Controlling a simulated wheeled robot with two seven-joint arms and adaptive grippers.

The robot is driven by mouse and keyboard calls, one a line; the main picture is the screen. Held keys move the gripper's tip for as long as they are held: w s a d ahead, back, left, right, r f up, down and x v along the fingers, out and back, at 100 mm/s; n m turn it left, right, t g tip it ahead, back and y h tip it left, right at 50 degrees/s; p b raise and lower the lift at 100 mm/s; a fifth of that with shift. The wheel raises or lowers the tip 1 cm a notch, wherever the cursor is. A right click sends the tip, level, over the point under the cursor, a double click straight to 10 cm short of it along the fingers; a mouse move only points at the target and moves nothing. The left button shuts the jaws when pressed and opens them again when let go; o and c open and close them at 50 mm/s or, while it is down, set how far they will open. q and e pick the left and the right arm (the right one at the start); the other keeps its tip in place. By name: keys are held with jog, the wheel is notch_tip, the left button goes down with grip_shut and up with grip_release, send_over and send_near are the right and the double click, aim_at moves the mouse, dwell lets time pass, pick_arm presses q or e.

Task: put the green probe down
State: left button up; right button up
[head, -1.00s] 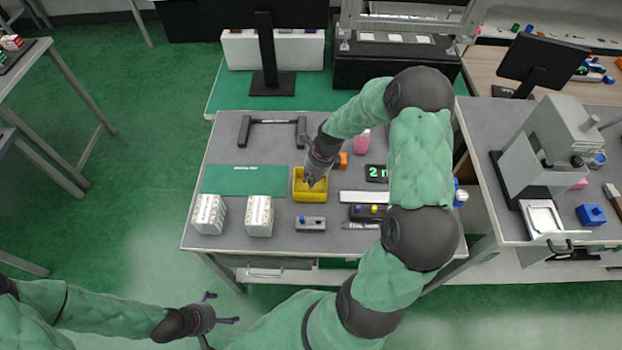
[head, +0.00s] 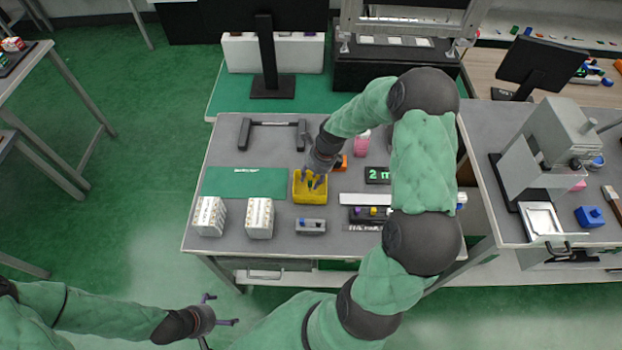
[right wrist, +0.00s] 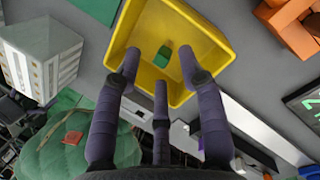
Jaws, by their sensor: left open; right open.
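The green probe (right wrist: 162,56) shows as a small green piece inside the yellow bin (right wrist: 120,42) in the right wrist view, apart from the fingertips. In the head view the yellow bin (head: 310,198) sits in the middle of the grey table, and the probe cannot be made out there. My right gripper (head: 313,182) is over the bin, pointing down, its purple fingers (right wrist: 160,75) spread open with nothing between them. My left gripper (head: 222,312) is open and empty, in front of the table at the lower left.
A green mat (head: 244,182) lies left of the bin. Two white blocks (head: 209,216) (head: 260,218) and a grey switch box (head: 311,226) stand near the front edge. An orange block (head: 341,162) and a display (head: 377,175) are to the right. A black handle-like frame (head: 272,123) lies behind.

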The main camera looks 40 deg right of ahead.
jog(key=p+v, duration=0.2)
jog(key=v, duration=0.8)
jog(key=shift+r+p, duration=0.15)
jog(key=shift+p, duration=0.15)
jog(key=shift+s, duration=0.1)
